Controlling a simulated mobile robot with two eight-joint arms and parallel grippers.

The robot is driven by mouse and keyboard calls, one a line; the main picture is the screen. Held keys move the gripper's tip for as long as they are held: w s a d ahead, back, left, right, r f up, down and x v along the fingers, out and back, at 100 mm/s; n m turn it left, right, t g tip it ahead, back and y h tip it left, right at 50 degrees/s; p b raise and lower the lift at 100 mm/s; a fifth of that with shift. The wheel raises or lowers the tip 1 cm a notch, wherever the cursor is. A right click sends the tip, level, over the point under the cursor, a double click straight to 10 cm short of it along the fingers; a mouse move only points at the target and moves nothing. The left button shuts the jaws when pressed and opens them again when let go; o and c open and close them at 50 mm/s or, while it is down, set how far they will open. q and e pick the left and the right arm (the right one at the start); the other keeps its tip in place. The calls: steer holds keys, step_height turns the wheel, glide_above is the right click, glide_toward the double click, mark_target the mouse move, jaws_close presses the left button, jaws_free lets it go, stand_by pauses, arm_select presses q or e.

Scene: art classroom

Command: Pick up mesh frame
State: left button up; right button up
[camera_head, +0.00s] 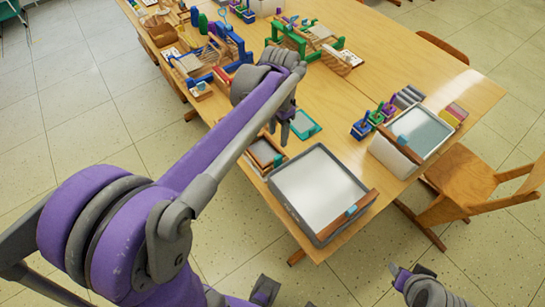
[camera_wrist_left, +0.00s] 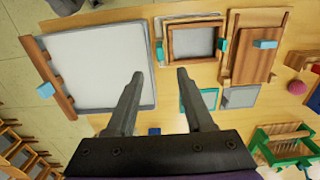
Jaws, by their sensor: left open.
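The mesh frame (camera_wrist_left: 194,41), a brown wooden frame around a grey panel with small teal pieces at its sides, lies on the table in the left wrist view. In the head view, a framed panel beside the large tray that looks like it (camera_head: 264,153) is partly hidden by my left arm. My left gripper (camera_wrist_left: 160,74) is open and empty, its fingertips apart above the table, just short of the frame and to its left in the wrist view. It also shows in the head view (camera_head: 285,130). My right gripper (camera_head: 402,276) is at the bottom right, away from the table.
A large grey tray (camera_head: 318,190) with a brown bar on its edge lies beside the frame. Another tray (camera_head: 413,133) stands to the right. A teal-edged piece (camera_head: 303,125) lies near my left gripper. Looms (camera_head: 313,43) stand farther back. A wooden chair (camera_head: 465,180) is at the right.

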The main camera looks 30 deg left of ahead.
arm_select(q)
glide_above(278, 156)
steer(key=f, duration=0.4)
steer(key=shift+s+a+f, duration=0.1)
steer(key=shift+s+a, duration=0.05)
steer(key=shift+s, duration=0.1)
steer(key=shift+w+d+f, duration=0.1)
steer(key=shift+d+f, duration=0.05)
steer(key=shift+f, duration=1.4)
steer(key=shift+w+d+f, duration=0.1)
steer(key=shift+f, duration=1.4)
steer(key=shift+c, duration=0.3)
jaws_close()
